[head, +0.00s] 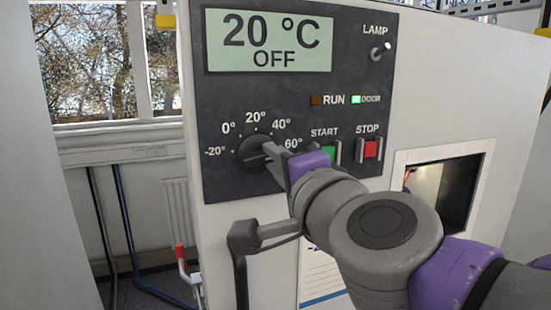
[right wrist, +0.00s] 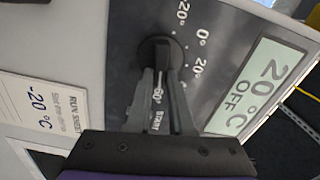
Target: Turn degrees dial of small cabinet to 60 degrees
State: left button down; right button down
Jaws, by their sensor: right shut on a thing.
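The degrees dial (head: 251,152) is a round black knob on the cabinet's dark panel (head: 222,110). Labels from -20° to 60° run around it. My right gripper (head: 270,152) reaches it from the lower right and is shut on the knob's raised grip. In the right wrist view, the two fingertips (right wrist: 160,75) sit on either side of the dial (right wrist: 160,47), and the 60° label shows between the fingers. The fingers partly cover the knob, so its exact pointing is hard to read. My left gripper is not in view.
The display (head: 270,43) reads 20 °C OFF. The green START button (head: 327,153) is partly behind my gripper, with the red STOP button (head: 370,149) beside it. The DOOR light (head: 356,99) is green. A black handle (head: 255,235) sticks out below the panel.

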jog(key=shift+r, duration=0.1)
jog(key=c, duration=0.8)
grip_release()
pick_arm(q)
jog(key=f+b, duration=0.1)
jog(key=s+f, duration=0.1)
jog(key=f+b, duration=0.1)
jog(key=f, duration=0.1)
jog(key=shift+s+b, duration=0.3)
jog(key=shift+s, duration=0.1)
pick_arm(e)
jog(key=v, duration=1)
jog(key=shift+s+d, duration=0.15)
jog(key=shift+s, duration=0.1)
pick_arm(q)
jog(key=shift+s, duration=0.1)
pick_arm(e)
jog(key=shift+s, duration=0.15)
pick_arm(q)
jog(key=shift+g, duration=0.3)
